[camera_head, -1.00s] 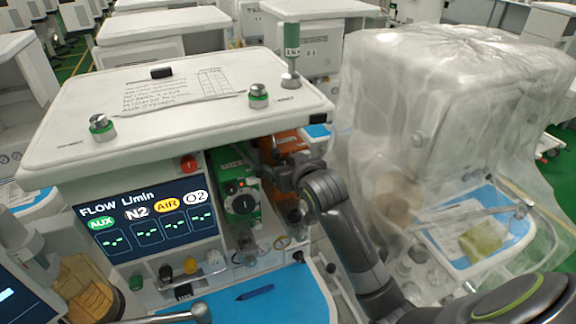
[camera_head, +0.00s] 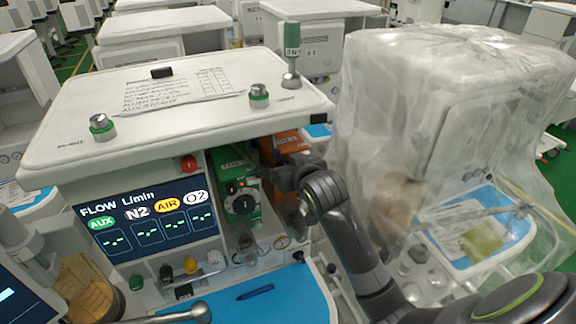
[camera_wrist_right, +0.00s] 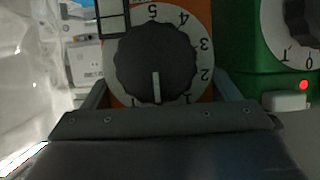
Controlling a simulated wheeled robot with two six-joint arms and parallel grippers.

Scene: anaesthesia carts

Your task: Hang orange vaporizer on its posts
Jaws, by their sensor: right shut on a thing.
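The orange vaporizer (camera_head: 291,143) is beside the green vaporizer (camera_head: 236,183), on its right, below the cart's top shelf. My right gripper (camera_head: 285,176) is shut on the orange vaporizer. In the right wrist view its fingers (camera_wrist_right: 162,100) sit at either side of the black dial (camera_wrist_right: 156,62) and white numbered ring. The green vaporizer also shows at the right of that view (camera_wrist_right: 240,45), close to the orange one. The posts and the back of the orange vaporizer are hidden.
The cart's white top (camera_head: 185,95) overhangs the vaporizers. A flow screen (camera_head: 145,215) is to the left. A blue work surface (camera_head: 285,300) with a blue pen (camera_head: 254,292) lies below. A plastic-covered cart (camera_head: 440,120) stands at the right, near my right arm.

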